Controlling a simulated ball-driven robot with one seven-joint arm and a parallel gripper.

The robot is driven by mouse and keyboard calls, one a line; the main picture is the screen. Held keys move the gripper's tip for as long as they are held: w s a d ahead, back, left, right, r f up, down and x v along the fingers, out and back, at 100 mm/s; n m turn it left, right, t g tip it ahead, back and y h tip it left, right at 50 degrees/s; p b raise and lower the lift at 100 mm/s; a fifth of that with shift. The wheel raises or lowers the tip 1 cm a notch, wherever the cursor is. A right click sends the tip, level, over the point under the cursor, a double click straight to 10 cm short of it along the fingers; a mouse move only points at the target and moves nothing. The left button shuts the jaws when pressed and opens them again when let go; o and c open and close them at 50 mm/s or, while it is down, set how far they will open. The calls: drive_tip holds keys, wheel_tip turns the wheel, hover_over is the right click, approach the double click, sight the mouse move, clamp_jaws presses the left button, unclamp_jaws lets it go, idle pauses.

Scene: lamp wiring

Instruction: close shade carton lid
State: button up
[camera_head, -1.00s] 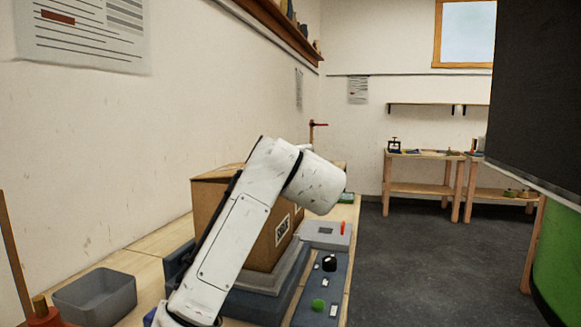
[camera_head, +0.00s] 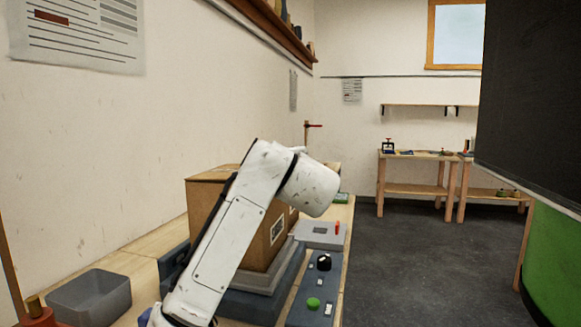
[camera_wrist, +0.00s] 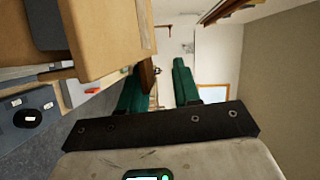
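The brown shade carton (camera_head: 204,207) stands upright on a grey stepped base (camera_head: 262,282) on the bench, with a printed label on its right face. My arm crosses in front of it and hides much of its front and top. In the wrist view the carton's tan board (camera_wrist: 108,38) fills the upper left, close beside the fingers. My gripper (camera_wrist: 160,70) has its two green fingers apart. A narrow brown piece shows between or behind them; I cannot tell whether it touches. The gripper is hidden in the head view.
A grey open bin (camera_head: 90,297) is on the bench at the left. A control panel with a green button (camera_head: 313,303) and black knob lies right of the carton. A grey device (camera_head: 320,235) sits behind. A dark panel (camera_head: 530,100) hangs at the right. The floor (camera_head: 420,260) is clear.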

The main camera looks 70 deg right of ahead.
drive_tip(key=v, duration=1)
drive_tip(key=shift+s+a+p, duration=0.2)
drive_tip(key=shift+a+p, duration=0.1)
drive_tip(key=shift+a, duration=0.05)
drive_tip(key=shift+f, duration=0.1)
